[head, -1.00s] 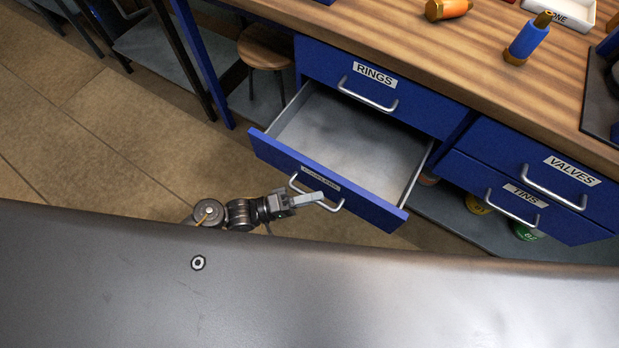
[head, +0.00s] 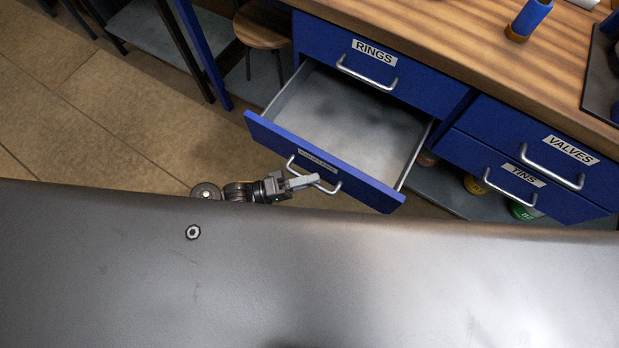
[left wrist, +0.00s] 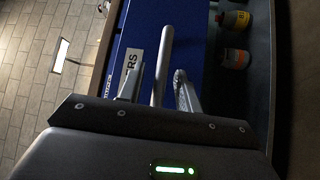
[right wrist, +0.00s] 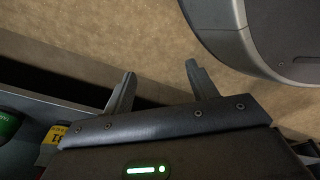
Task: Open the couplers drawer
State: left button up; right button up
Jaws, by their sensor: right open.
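The couplers drawer (head: 262,131) is pulled well out of the blue bench in the head view, and its inside looks empty. My left gripper (head: 303,182) is at the drawer's silver handle (head: 332,189). In the left wrist view the handle (left wrist: 164,55) runs between the two fingers of this gripper (left wrist: 159,82); whether they press on it I cannot tell. My right gripper (right wrist: 160,75) is open and empty above the floor.
The rings drawer (head: 420,85) above is closed. The valves drawer (head: 510,145) and tins drawer (head: 560,197) are to the right. Cans (head: 474,186) stand on the low shelf beneath. A wooden stool (head: 262,27) stands left of the bench. Open floor (head: 120,130) lies left of the drawer.

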pick_arm(q)
jog(key=v, duration=1)
jog(key=shift+a+b, duration=0.35)
pick_arm(e)
jog(key=shift+w+a+r, duration=0.5)
jog(key=shift+w+r, duration=0.25)
jog(key=shift+w, duration=0.1)
pick_arm(q)
jog(key=shift+f, duration=0.1)
pick_arm(e)
jog(key=shift+s+a, duration=0.1)
jog(key=shift+s, duration=0.05)
pick_arm(q)
jog(key=shift+f, duration=0.1)
